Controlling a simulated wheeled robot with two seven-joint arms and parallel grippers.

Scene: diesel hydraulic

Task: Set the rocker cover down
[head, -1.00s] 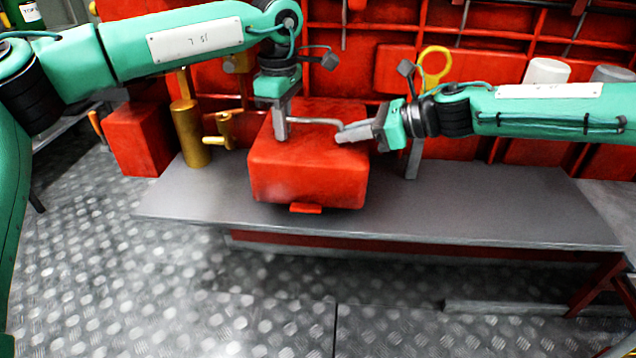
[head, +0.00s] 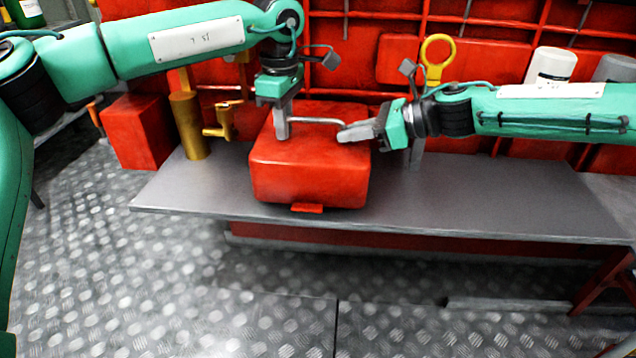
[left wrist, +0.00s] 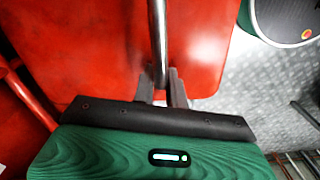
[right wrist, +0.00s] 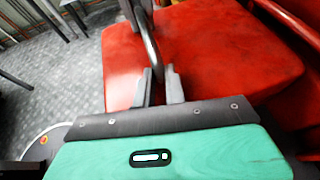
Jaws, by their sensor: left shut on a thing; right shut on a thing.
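The rocker cover (head: 310,178) is a red box-shaped part with a grey bar handle (head: 318,121) on top. In the head view it is at the grey bench top (head: 480,200), level; I cannot tell whether its underside touches the bench. My left gripper (head: 282,132) is shut on the left end of the handle from above. My right gripper (head: 345,134) is shut on the right end from the side. In the left wrist view the handle (left wrist: 158,45) runs between the fingers over the red cover. The right wrist view shows the handle (right wrist: 150,50) between the fingers too.
A brass cylinder with a tap (head: 188,125) stands at the bench's left end, beside a red block (head: 138,132). A yellow ring-handled part (head: 437,62) and a white cylinder (head: 549,66) are behind the right arm. The bench's right half is clear.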

